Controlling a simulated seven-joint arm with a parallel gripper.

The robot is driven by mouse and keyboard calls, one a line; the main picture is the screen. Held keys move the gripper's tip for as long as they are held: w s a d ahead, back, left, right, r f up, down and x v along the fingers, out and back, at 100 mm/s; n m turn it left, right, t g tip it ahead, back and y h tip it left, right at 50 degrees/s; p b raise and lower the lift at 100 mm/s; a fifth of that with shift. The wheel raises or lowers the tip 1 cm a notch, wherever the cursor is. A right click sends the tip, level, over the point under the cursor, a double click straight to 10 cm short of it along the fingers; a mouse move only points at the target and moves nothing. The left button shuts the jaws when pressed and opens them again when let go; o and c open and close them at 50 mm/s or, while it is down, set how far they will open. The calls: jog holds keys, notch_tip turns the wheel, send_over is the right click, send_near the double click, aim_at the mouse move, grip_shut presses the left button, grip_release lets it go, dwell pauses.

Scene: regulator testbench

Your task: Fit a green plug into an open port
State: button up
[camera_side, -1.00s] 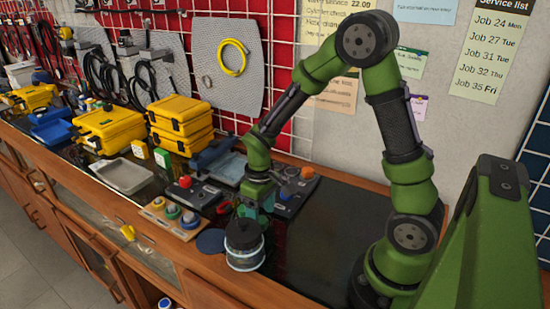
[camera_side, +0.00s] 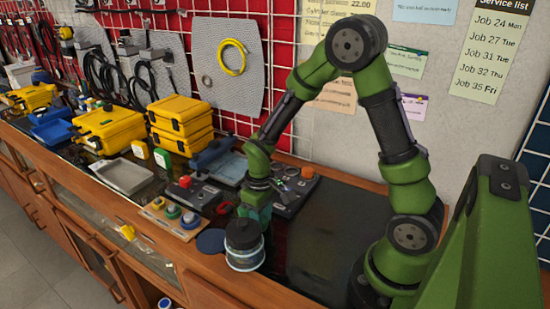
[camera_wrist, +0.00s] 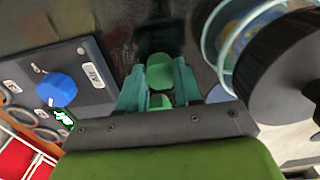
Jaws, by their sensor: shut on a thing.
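My gripper (camera_wrist: 160,88) has its teal fingers closed on a green plug (camera_wrist: 160,72), seen between them in the wrist view. In the side view my gripper (camera_side: 256,213) is low over the bench, just behind a dark-lidded jar (camera_side: 244,246); the plug cannot be made out there. A dark panel (camera_side: 291,205) stands directly behind my gripper. In the wrist view this panel (camera_wrist: 92,72) lies left of the fingers, with a blue knob, a lit green display and ring-shaped parts. I cannot make out an open port. Another green piece (camera_side: 172,212) sits on a wooden tray (camera_side: 160,223).
The jar (camera_wrist: 240,45) is close to the right finger. A flat dark disc (camera_side: 210,241) lies left of it. A red-knobbed box (camera_side: 200,196), yellow cases (camera_side: 108,130) and a grey tray (camera_side: 123,177) stand further left. The dark bench top (camera_side: 335,225) is clear on the right.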

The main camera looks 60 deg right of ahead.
aim_at(264, 218)
notch_tip(264, 218, up, 9)
jog(key=w+d+m, duration=0.1)
jog(key=w+d, duration=0.1)
jog(key=d, duration=0.4)
jog(key=w+d+f+m, duration=0.1)
jog(key=w+d, duration=0.1)
jog(key=d, duration=0.4)
jog(key=w+d+f+m, duration=0.1)
jog(key=w+d, duration=0.1)
jog(key=d, duration=0.5)
jog(key=shift+w+f+m, duration=0.1)
jog(key=shift+w+m, duration=0.2)
jog(key=shift+w, duration=0.1)
jog(key=d, duration=0.1)
jog(key=w+d, duration=0.1)
jog(key=d, duration=0.1)
jog(key=w+d+r, duration=0.1)
jog(key=shift+w+d, duration=0.1)
jog(key=shift+d, duration=0.25)
jog(key=shift+w+f, duration=0.15)
jog(key=shift+f, duration=1.95)
jog(key=shift+a+f, duration=0.1)
jog(key=shift+f, duration=0.45)
jog(key=o, duration=1.5)
